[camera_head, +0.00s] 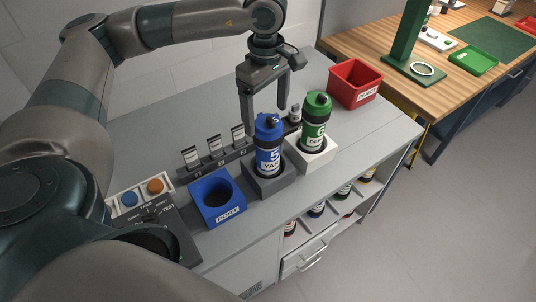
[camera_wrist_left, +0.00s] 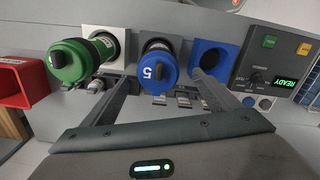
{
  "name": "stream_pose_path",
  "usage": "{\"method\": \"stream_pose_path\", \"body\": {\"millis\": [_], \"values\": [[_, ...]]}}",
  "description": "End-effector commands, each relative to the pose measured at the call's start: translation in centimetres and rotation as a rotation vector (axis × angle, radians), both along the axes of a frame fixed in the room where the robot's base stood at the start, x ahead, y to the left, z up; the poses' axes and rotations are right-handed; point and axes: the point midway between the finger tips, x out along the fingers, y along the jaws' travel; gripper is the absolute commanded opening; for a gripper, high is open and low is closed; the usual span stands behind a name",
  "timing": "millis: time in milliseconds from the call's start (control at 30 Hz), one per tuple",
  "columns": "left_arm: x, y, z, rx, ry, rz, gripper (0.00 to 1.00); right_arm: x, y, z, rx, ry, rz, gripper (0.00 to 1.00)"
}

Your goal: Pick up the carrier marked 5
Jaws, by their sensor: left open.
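The blue carrier marked 5 (camera_head: 269,158) stands upright in a dark grey square holder (camera_head: 270,187) on the grey counter. Its blue cap with the 5 also shows in the left wrist view (camera_wrist_left: 155,72). My left gripper (camera_head: 267,114) is open and empty, pointing down just behind the carrier's top. In the left wrist view its two fingers (camera_wrist_left: 167,88) reach toward the blue carrier, one to each side of its line, and the carrier appears beyond the tips. Whether they touch it I cannot tell. My right gripper is not in view.
A green carrier (camera_head: 315,125) stands close by in a white holder (camera_head: 313,157). An empty blue port (camera_head: 218,211) sits on the other side. Small tags (camera_head: 214,147) stand on a rail behind. A red bin (camera_head: 355,84) and a button panel (camera_head: 150,208) are farther off.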

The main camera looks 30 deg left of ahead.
Motion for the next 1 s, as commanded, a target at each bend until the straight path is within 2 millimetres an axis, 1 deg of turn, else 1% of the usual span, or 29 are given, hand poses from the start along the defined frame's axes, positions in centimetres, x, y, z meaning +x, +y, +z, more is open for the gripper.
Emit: {"method": "stream_pose_path", "body": {"millis": [33, 200, 300, 400, 533, 900, 967, 1000], "values": [[0.0, -0.1, -0.1, 0.0, 0.003, -0.001, 0.82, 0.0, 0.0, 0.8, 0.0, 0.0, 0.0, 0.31], [0.2, -0.5, -1.8, 0.0, 0.004, -0.001, 0.82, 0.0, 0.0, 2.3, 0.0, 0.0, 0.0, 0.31], [0.2, -0.5, -3.1, 0.0, 0.004, 0.001, 0.82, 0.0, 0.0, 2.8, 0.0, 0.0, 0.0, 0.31], [0.2, -0.5, -3.9, 0.001, 0.001, 0.0, 0.82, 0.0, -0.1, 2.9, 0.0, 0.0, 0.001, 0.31], [0.2, -0.5, -4.2, 0.0, 0.0, 0.0, 0.82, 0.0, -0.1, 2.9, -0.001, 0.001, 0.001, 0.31], [0.2, -0.5, -4.1, 0.0, 0.0, 0.0, 0.82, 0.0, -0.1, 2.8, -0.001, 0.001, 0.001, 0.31], [0.2, -0.5, -4.1, 0.0, 0.0, 0.0, 0.68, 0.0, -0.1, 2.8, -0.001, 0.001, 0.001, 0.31], [0.2, -0.5, -4.1, 0.0, 0.0, 0.0, 0.58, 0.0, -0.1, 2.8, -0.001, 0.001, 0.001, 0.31]]}}
